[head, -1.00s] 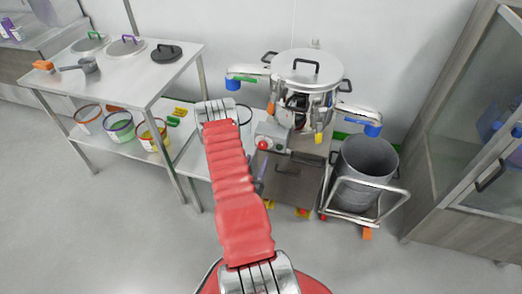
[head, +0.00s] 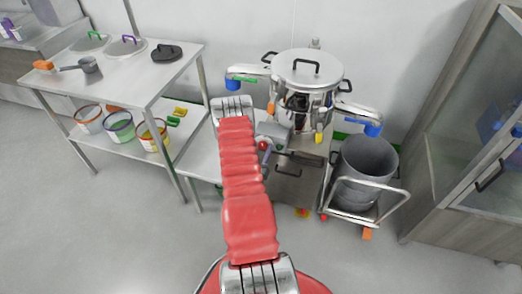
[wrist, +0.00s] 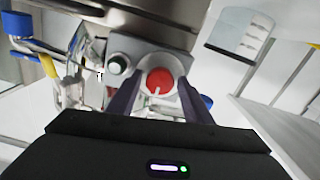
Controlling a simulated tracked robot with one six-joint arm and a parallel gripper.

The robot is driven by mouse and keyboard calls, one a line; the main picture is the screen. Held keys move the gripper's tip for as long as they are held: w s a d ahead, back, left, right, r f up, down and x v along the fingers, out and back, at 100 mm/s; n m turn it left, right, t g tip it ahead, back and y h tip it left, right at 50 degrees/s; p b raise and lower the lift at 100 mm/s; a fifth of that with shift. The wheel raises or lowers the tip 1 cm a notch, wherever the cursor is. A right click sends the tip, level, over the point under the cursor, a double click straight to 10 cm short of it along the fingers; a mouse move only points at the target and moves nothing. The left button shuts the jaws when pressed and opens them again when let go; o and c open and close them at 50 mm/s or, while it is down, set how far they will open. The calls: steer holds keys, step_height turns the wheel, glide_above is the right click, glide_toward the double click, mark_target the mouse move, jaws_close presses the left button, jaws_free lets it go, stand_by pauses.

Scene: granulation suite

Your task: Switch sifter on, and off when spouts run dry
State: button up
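The sifter (head: 303,100) is a round steel drum with a lid and a blue-ended spout on each side, left (head: 234,82) and right (head: 372,128). Its grey control box (head: 271,133) is partly hidden by my arm. The red knob (head: 263,145) shows at the box's lower edge. In the wrist view, the round red knob (wrist: 157,80) has a white mark pointing down and slightly left. My gripper (wrist: 160,88) is open, one dark finger on each side of the knob; I cannot tell whether they touch it. No flow from the spouts can be made out.
A grey bin (head: 366,168) on a wheeled frame stands below the right spout. A steel table (head: 130,75) with a scoop and lids on top and several tubs below is at left. A glass-fronted cabinet (head: 465,130) stands at right. The front floor is clear.

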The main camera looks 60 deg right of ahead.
steer(key=c, duration=0.7)
steer(key=shift+a, duration=0.15)
steer(key=shift+c, duration=0.6)
